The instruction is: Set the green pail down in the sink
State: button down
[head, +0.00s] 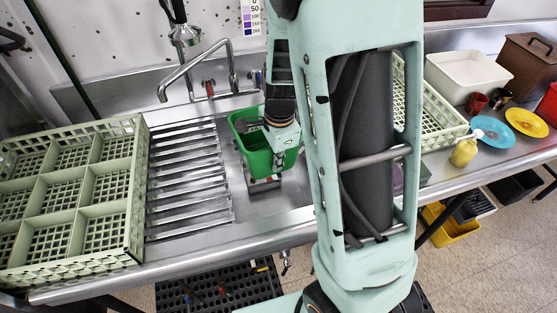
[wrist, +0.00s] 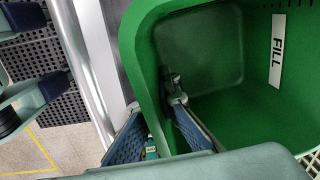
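The green pail (head: 255,150) is over the sink basin (head: 285,200) in the head view, below the bent faucet. I cannot tell whether its base touches the sink floor. My gripper (head: 279,158) reaches down at the pail's near side. In the wrist view, the pail (wrist: 235,110) is open and looks empty, with a white FILL label on its inner wall. The fingers of my gripper (wrist: 162,138) straddle the pail's wall, one inside and one outside, and appear closed on it. My arm hides part of the basin's right side.
A ribbed drainboard (head: 185,175) and a pale green divided rack (head: 75,200) lie left of the sink. A faucet (head: 205,65) stands behind it. To the right are another rack (head: 440,120), a white tub (head: 465,75), plates (head: 492,132) and a yellow bottle (head: 464,153).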

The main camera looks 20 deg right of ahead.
notch_tip(320, 180, down, 35)
jog(key=b, duration=2.9)
jog(key=shift+f, duration=0.1)
jog(key=c, duration=2.1)
grip_release()
jog(key=r, duration=0.5)
jog(key=s+r, duration=0.1)
jog(key=r, duration=0.1)
jog(key=shift+r, duration=0.25)
jog(key=shift+w+r, duration=0.1)
